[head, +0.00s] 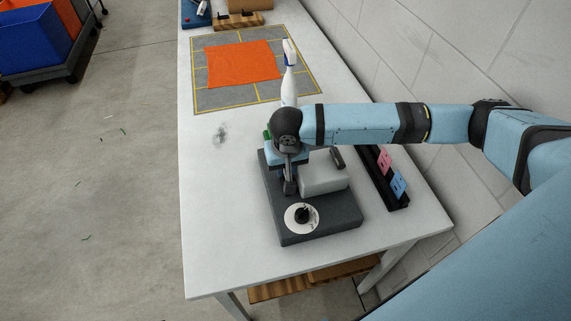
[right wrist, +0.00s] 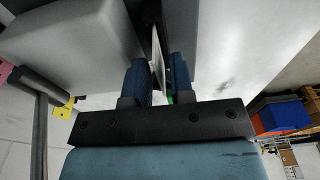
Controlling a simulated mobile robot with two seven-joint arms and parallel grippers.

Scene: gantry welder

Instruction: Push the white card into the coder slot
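The coder is a dark slab (head: 345,215) on the white table, with a pale grey block (head: 325,178) and a white dial with a black knob (head: 302,216). My right gripper (head: 290,186) points down at the left side of the grey block. In the right wrist view its two blue fingers (right wrist: 160,75) stand close on both sides of the white card (right wrist: 157,48), which shows nearly edge-on. They appear shut on it. The card's far end runs into the narrow dark gap between grey surfaces; how deep it sits is hidden. My left gripper is out of view.
A black rack (head: 385,178) with a pink card (head: 384,162) and a blue card (head: 399,183) stands right of the coder. A white bottle (head: 289,75) stands behind my right wrist, near an orange cloth (head: 240,63) on a grey mat. The table's left side is clear.

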